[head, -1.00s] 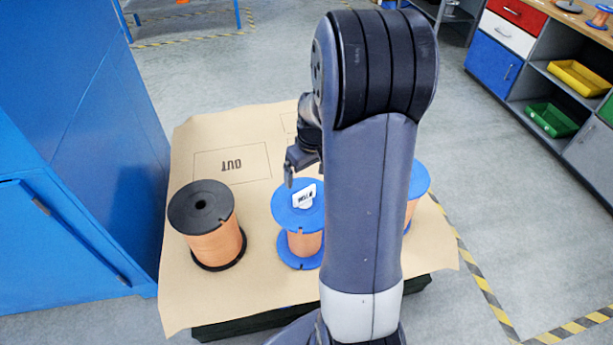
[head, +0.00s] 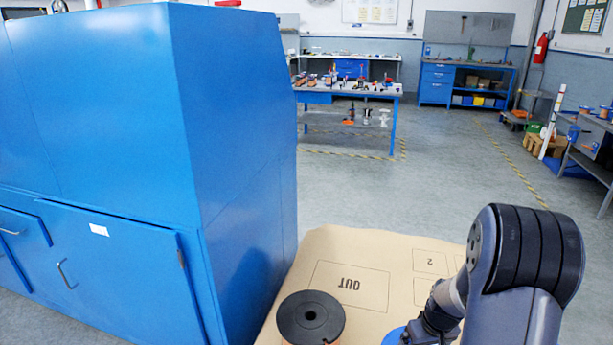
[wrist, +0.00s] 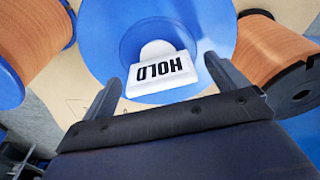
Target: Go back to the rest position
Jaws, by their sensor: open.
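My gripper (wrist: 163,84) is open in the wrist view, with one finger on each side of a white tag marked HOLD (wrist: 162,70). The tag is on the blue flange (wrist: 105,45) of the middle spool. I cannot tell whether the fingers touch it. In the head view my gripper (head: 426,330) is low in the picture beside my arm, and only a bit of the blue flange (head: 393,338) shows. A copper-wound spool with a black flange (head: 311,316) stands to the left. Another blue spool (wrist: 28,45) shows at the wrist view's left.
The spools stand on a brown sheet (head: 330,245) with an OUT box (head: 350,286) and a box marked 2 (head: 430,262). A tall blue cabinet (head: 240,150) stands close on the left. Workbenches (head: 350,90) are at the back, with open floor before them.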

